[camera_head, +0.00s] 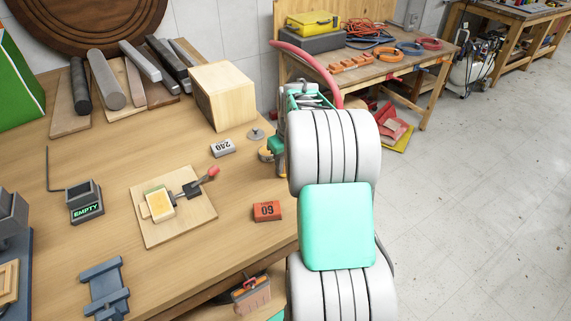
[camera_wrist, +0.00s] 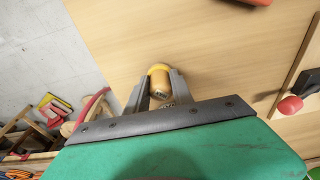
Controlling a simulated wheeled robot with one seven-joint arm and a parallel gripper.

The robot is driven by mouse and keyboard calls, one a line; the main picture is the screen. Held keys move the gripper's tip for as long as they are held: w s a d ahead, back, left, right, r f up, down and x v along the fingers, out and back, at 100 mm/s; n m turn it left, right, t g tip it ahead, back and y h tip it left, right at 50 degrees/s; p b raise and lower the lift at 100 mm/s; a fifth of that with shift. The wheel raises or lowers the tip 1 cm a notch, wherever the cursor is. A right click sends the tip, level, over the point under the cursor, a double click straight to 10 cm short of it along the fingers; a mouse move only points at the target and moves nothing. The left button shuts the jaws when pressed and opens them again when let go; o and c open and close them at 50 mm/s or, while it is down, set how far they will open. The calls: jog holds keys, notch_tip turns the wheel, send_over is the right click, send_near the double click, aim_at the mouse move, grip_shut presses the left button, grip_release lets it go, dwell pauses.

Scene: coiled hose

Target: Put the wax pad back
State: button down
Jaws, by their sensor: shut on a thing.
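My gripper (camera_wrist: 159,92) is shut on a small rounded amber piece with a yellow rim, which looks like the wax pad (camera_wrist: 161,80). The piece sits between the two grey fingers in the wrist view. In the head view the wax pad (camera_head: 265,154) shows as a small amber bit at the table's right edge, and my gripper (camera_head: 273,149) is partly hidden by my arm. I cannot tell whether the pad touches the table. A round grey metal disc with a knob (camera_head: 256,134) lies just beyond it.
Blocks marked 240 (camera_head: 223,148) and 60 (camera_head: 267,211) lie nearby. A toggle clamp on a board (camera_head: 160,228), a grey holder reading EMPTY (camera_head: 86,205) and a wooden box (camera_head: 222,95) stand on the table. Bare tabletop lies between them. The floor is right.

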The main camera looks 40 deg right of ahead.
jog(key=shift+f, duration=0.45)
jog(key=c, duration=1.1)
grip_release()
jog(key=shift+r, duration=0.1)
notch_tip(320, 180, up, 11)
jog(key=s+b, duration=0.1)
jog(key=s, duration=0.1)
jog(key=s+a+r+t, duration=0.1)
jog(key=s+a, duration=0.2)
jog(key=a, duration=0.6)
jog(key=s+a, duration=0.3)
jog(key=a, duration=0.6)
jog(key=s+a+f, duration=0.4)
jog(key=s+a, duration=0.3)
jog(key=s, duration=0.1)
jog(key=shift+f+n+t, duration=0.15)
jog(key=shift+n+t, duration=0.25)
